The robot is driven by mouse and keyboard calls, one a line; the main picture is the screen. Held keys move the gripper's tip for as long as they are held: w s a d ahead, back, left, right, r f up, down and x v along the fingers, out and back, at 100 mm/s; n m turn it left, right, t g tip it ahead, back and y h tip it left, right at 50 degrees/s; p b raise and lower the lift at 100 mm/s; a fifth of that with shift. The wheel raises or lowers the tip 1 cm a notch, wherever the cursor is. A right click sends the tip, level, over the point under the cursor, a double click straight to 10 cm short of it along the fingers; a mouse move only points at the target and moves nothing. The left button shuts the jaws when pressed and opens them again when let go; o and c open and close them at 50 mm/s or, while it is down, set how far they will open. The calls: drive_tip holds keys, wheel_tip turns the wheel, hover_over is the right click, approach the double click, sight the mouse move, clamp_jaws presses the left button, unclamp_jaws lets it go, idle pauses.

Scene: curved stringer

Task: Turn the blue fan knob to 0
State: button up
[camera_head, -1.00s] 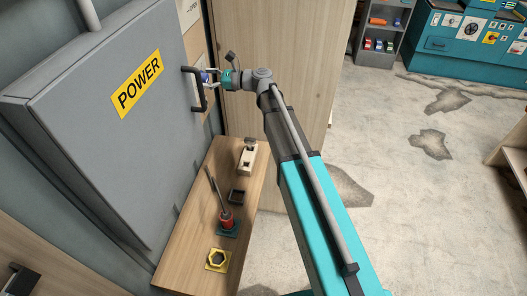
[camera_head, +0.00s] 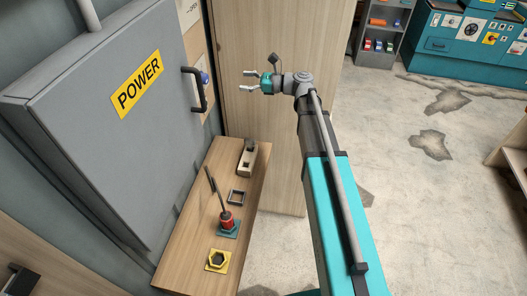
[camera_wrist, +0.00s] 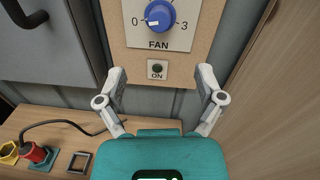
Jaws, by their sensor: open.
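The blue fan knob (camera_wrist: 160,15) is on a pale plate marked FAN at the top of the wrist view. Its white pointer mark faces left, toward the 0; the 3 is at the right. In the head view the knob (camera_head: 204,78) shows partly behind the grey door's black handle. My gripper (camera_head: 249,81) is open and empty, clear of the knob and to its right in the head view. In the wrist view its two fingers (camera_wrist: 161,80) are spread below the knob, with the ON button between them.
The grey POWER cabinet door (camera_head: 165,130) with a black handle (camera_head: 200,88) stands left of the panel. A wooden panel (camera_head: 275,165) stands at the right.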

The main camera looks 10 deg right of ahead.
drive_tip(key=s+d+f+n+g+h+b, duration=0.1)
drive_tip(key=s+f+n+g+h, duration=0.1)
drive_tip(key=s+f+n+h, duration=0.3)
drive_tip(key=s+d+f+n+g+h+b, duration=0.1)
drive_tip(key=s+f+n+h, duration=0.5)
drive_tip(key=f, duration=0.7)
drive_tip(key=shift+s+d+f+n+g, duration=0.15)
drive_tip(key=shift+s+d+n+g, duration=0.55)
drive_tip(key=shift+s+n, duration=1.1)
drive_tip(key=shift+s+d+m, duration=0.1)
drive_tip(key=shift+s+m, duration=0.2)
drive_tip(key=shift+m, duration=0.1)
drive_tip(key=w+a+r+m+t+y+p, duration=0.1)
drive_tip(key=w+a+r+m+t+y, duration=0.1)
drive_tip(key=w+r+y, duration=0.9)
drive_tip(key=w+r+m+t, duration=0.1)
drive_tip(key=w+r, duration=0.3)
drive_tip(key=r, duration=0.3)
drive_tip(key=shift+w+m+p, duration=0.35)
drive_tip(key=shift+m, duration=0.05)
